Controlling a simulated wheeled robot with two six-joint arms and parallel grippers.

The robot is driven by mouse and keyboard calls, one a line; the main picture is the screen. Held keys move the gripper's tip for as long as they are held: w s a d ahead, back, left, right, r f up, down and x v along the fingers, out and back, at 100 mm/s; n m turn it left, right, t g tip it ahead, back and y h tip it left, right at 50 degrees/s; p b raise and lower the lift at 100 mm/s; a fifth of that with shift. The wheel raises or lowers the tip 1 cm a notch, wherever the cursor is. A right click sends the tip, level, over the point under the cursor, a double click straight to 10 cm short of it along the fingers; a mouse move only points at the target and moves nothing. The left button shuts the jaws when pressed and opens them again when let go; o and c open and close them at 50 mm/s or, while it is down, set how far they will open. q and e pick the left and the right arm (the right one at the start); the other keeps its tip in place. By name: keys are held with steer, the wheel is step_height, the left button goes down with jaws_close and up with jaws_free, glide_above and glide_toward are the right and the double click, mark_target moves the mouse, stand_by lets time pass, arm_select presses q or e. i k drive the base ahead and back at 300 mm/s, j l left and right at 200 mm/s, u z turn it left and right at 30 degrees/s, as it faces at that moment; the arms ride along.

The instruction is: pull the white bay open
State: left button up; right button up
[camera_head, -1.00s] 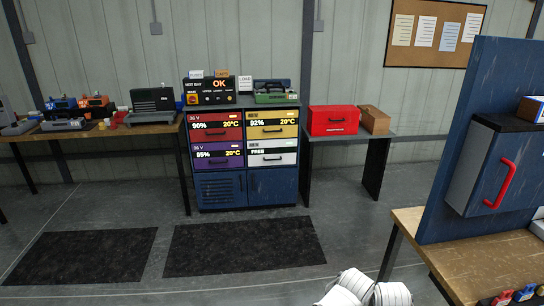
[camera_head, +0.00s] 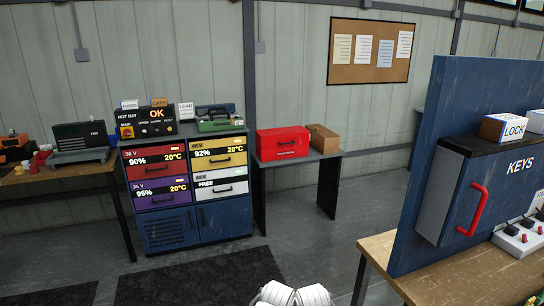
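The white bay (camera_head: 236,182) is the lower right drawer front of the blue battery cabinet (camera_head: 226,220). It is labelled FREE, has a dark bar handle (camera_head: 222,190), and looks closed, flush with its neighbours. The yellow bay (camera_head: 234,160) is directly above it. The purple bay (camera_head: 146,196) is to its left, with the red bay (camera_head: 140,172) above the purple one. White rounded parts at the bottom edge look like my own arm links. Neither gripper shows, so nothing of mine is seen at the handle.
A side table (camera_head: 328,166) right of the cabinet holds a red toolbox (camera_head: 282,143) and a brown box (camera_head: 323,139). A dark mat (camera_head: 190,285) lies before the cabinet. A blue panel with a key cabinet (camera_head: 432,190) and a wooden bench (camera_head: 382,250) stand close on the right.

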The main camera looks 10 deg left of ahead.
mark_target(226, 182)
steer(key=i+j+u, duration=0.4)
steer(key=i, duration=0.4)
steer(key=i+u, duration=0.4)
steer(key=i, duration=0.4)
steer(key=i+z, duration=0.1)
steer(key=i, duration=0.35)
steer(key=i+j+z, duration=0.15)
steer(key=i, duration=0.3)
steer(key=i+z, duration=0.1)
steer(key=i, duration=0.35)
steer(key=i+j+z, duration=0.1)
steer(key=i, duration=0.3)
steer(key=i+j+z, duration=0.15)
steer(key=i+j, duration=0.15)
steer(key=i, duration=0.15)
